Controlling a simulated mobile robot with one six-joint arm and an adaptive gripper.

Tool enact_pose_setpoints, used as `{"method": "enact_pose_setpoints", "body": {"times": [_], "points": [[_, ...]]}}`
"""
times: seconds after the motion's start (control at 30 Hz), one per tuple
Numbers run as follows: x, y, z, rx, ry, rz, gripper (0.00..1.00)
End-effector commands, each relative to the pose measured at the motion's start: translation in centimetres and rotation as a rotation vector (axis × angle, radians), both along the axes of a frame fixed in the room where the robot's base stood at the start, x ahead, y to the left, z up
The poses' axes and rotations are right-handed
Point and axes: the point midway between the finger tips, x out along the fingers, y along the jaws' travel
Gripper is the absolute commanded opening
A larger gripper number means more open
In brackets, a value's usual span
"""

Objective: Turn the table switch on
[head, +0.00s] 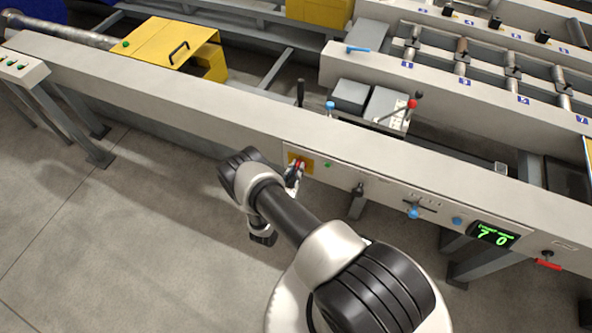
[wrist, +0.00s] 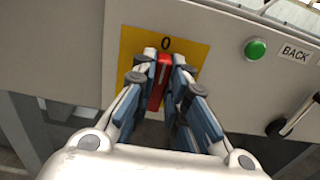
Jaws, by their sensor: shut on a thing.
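The table switch is a red handle (wrist: 158,84) on a yellow plate (wrist: 192,53) marked 0, set in the front panel of the table. In the head view the yellow plate (head: 307,162) shows partly behind my arm. My gripper (wrist: 163,72) is shut on the red handle, with one finger on each side of it. In the head view my gripper (head: 295,172) is at the plate and partly hidden by my arm.
A green button (wrist: 256,48) sits right of the plate, beside a BACK label (wrist: 296,52). A black lever (head: 358,189), a blue knob (head: 413,213) and a lit green display (head: 493,235) lie further right on the panel. The floor (head: 130,240) on the left is clear.

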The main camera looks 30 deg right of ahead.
Motion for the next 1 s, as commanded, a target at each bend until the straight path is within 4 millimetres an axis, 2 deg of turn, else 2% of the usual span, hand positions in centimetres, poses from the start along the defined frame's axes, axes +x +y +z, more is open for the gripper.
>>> {"method": "enact_pose_setpoints", "body": {"times": [0.47,1.0], "points": [[-0.10,-0.07,-0.07,0.033,-0.041,-0.001,0.00],[-0.51,-0.39,-0.29,0.300,-0.383,-0.001,0.00]]}}
